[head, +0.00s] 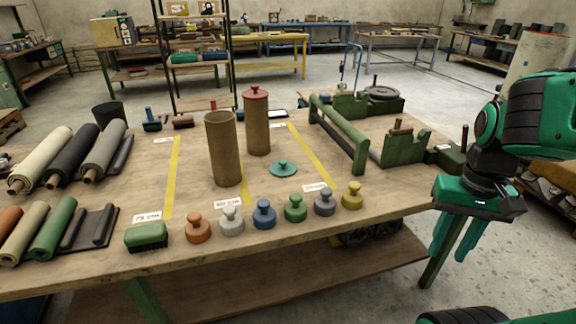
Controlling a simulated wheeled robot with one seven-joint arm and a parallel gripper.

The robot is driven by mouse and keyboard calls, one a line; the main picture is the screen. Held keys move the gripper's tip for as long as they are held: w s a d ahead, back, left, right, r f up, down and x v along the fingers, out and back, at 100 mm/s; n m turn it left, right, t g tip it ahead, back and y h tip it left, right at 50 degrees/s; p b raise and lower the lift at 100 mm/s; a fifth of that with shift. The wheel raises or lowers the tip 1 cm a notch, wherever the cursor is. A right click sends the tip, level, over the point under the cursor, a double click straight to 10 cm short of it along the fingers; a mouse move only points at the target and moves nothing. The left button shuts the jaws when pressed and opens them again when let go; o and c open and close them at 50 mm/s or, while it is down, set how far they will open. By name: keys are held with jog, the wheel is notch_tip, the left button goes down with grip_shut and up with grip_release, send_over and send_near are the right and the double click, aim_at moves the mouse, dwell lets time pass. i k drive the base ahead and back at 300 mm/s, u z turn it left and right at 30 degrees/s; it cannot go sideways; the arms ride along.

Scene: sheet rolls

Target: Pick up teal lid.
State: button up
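The teal lid (283,169) is a flat disc with a small knob on top. It lies on the wooden table (200,250), right of the open brown tube and in front of the red-capped tube. My gripper (452,240) hangs off the table's right edge, pointing down, well to the right of the lid. Its two teal fingers are apart with nothing seen between them.
An open brown tube (223,148) and a tube with a red lid (257,120) stand near the teal lid. Several coloured knobbed weights, among them a green one (295,208), line the front edge. A green frame (338,135) stands to the right. Sheet rolls (70,158) lie at left.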

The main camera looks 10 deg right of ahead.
aim_at(283, 168)
jog(key=i, duration=0.9)
jog(key=u, duration=0.1)
